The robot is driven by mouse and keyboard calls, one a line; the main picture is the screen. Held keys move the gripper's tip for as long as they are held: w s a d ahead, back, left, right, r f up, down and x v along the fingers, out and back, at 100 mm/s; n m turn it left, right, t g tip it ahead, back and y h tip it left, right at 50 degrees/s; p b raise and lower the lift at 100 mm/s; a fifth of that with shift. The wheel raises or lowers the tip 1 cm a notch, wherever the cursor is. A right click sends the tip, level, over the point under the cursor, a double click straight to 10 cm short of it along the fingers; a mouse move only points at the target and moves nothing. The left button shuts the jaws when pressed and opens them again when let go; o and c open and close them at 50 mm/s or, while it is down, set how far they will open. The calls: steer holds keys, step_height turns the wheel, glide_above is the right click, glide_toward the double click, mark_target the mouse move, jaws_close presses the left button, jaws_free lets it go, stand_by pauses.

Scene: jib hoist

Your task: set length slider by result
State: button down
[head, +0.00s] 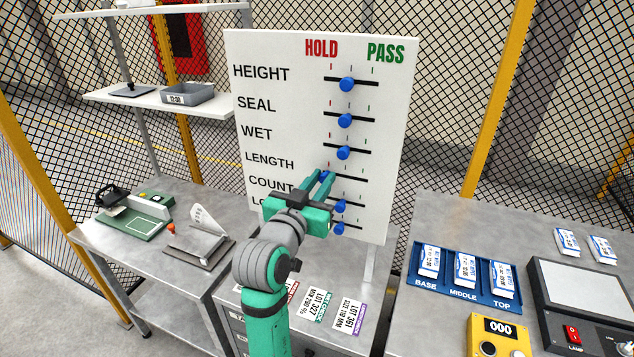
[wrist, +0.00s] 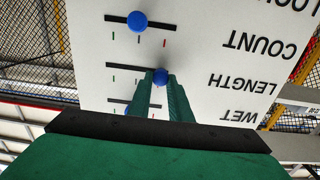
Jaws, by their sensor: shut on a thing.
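The white board (head: 290,130) has labelled slider rows, with HOLD in red at left and PASS in green at right. My gripper (head: 325,174) is at the LENGTH row, shut on the blue length knob (wrist: 161,75). In the wrist view, which shows the board upside down, the fingertips (wrist: 159,84) lie against this knob. It sits toward the HOLD end of the length slot (wrist: 125,68). In the head view the fingers mostly hide it. The height knob (head: 347,84), seal knob (head: 346,120) and wet knob (head: 344,152) are near mid-slot. The count knob (wrist: 137,21) is near its middle mark.
Lot cards (head: 315,305) lie on the bench below the board. At right are a blue tray (head: 450,287) with labelled packs, a yellow counter reading 000 (head: 498,335) and a lamp panel (head: 585,295). A green device (head: 138,222) stands on the left bench.

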steer(key=shift+a, duration=0.25)
steer(key=c, duration=1.6)
jaws_free()
steer(key=shift+w, duration=0.1)
steer(key=shift+d, duration=0.1)
steer(key=v, duration=1.1)
